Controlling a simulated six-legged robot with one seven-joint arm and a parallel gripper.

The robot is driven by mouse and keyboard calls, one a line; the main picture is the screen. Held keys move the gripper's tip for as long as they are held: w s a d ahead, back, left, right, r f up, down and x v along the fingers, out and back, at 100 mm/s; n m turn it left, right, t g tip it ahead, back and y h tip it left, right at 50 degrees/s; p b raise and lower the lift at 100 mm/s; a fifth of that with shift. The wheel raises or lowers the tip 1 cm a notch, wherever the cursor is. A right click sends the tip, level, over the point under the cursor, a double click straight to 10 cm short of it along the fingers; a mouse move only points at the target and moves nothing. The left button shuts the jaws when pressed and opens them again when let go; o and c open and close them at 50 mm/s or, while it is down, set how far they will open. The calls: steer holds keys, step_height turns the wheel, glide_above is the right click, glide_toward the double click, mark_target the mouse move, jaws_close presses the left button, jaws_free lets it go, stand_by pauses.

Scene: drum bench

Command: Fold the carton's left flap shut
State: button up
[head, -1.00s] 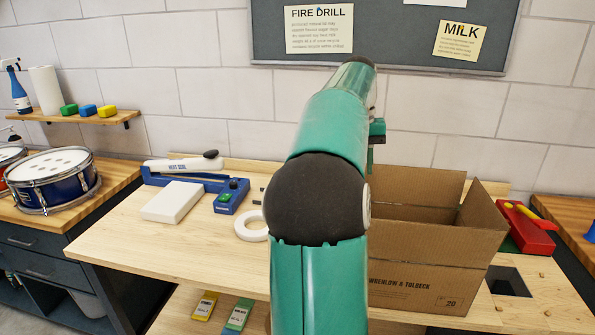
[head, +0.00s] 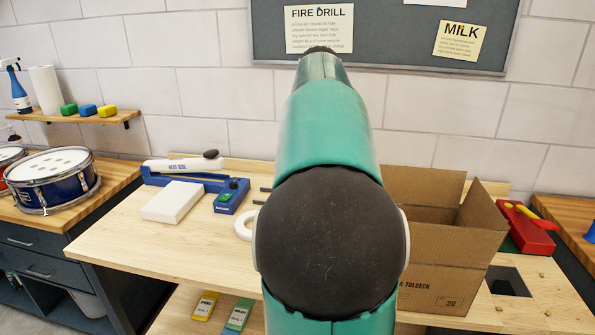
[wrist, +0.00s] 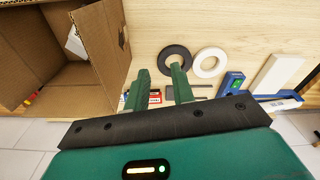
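The open cardboard carton (head: 440,270) stands on the bench, partly behind my arm in the head view. Its back flap (head: 420,184) stands up and its right flap (head: 481,207) leans outward; its left side is hidden by my arm. In the wrist view, the carton (wrist: 45,92) fills the upper left, with its inside visible. A brown panel (wrist: 100,48) on the side nearest my gripper stands up, probably the left flap. My gripper (wrist: 159,86) is open and empty, its fingers apart, just right of that panel with no clear contact. The head view does not show it.
A black ring (wrist: 174,57) and a white ring (wrist: 209,62) lie on the bench beside the carton. A blue sealer (head: 185,178) and a white block (head: 173,201) are at the left. A red tool (head: 527,228) is right of the carton.

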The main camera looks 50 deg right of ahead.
steer(key=shift+n+t, duration=0.4)
steer(key=shift+n, duration=0.2)
steer(key=a, duration=0.1)
steer(key=w+a, duration=0.1)
steer(key=a, duration=0.2)
steer(key=shift+w+a+f, duration=0.3)
steer(key=shift+d, duration=0.1)
steer(key=c, duration=0.4)
steer(key=d+r+m+g, duration=0.1)
steer(key=d, duration=0.2)
steer(key=d+r+m+g, duration=0.1)
steer(key=d+g, duration=0.1)
steer(key=d, duration=0.1)
steer(key=d+r+m+g+h, duration=0.1)
steer(key=d+g, duration=0.1)
steer(key=d, duration=0.2)
steer(key=shift+r+m, duration=0.1)
steer(key=shift+m, duration=0.2)
jaws_close()
steer(key=s+d+f, duration=0.3)
steer(key=s+f, duration=0.4)
steer(key=f, duration=0.2)
steer(key=shift+d, duration=0.3)
